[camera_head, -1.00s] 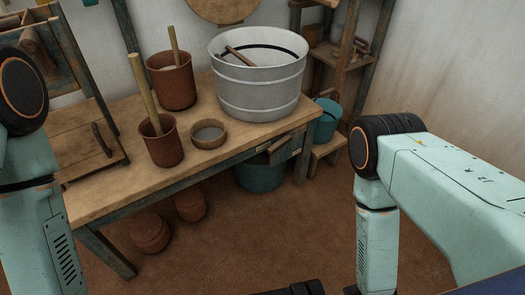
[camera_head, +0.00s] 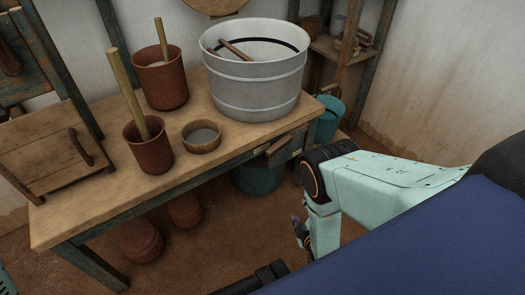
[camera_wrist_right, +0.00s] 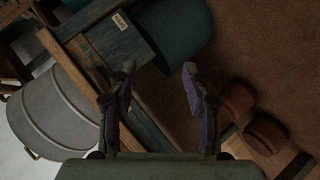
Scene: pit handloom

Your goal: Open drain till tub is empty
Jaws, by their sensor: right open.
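The grey-white metal tub (camera_head: 262,98) stands upright on the wooden table near its right end. It shows at the left in the right wrist view (camera_wrist_right: 62,112). A wooden piece (camera_head: 278,152) juts out at the table's edge below the tub, by a pale label. The label (camera_wrist_right: 121,21) also shows in the right wrist view, its writing too small to read surely. My right gripper (camera_head: 299,230) points down, low in front of the table. Its purple-padded fingers (camera_wrist_right: 160,90) are apart and empty, over the floor and table edge.
A teal vessel (camera_head: 257,180) sits on the floor under the table, below the tub. A teal bucket (camera_head: 328,118) stands at right. Brown pots (camera_head: 150,150) with sticks and a small bowl (camera_head: 201,136) stand on the table. Clay pots (camera_head: 140,241) are underneath.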

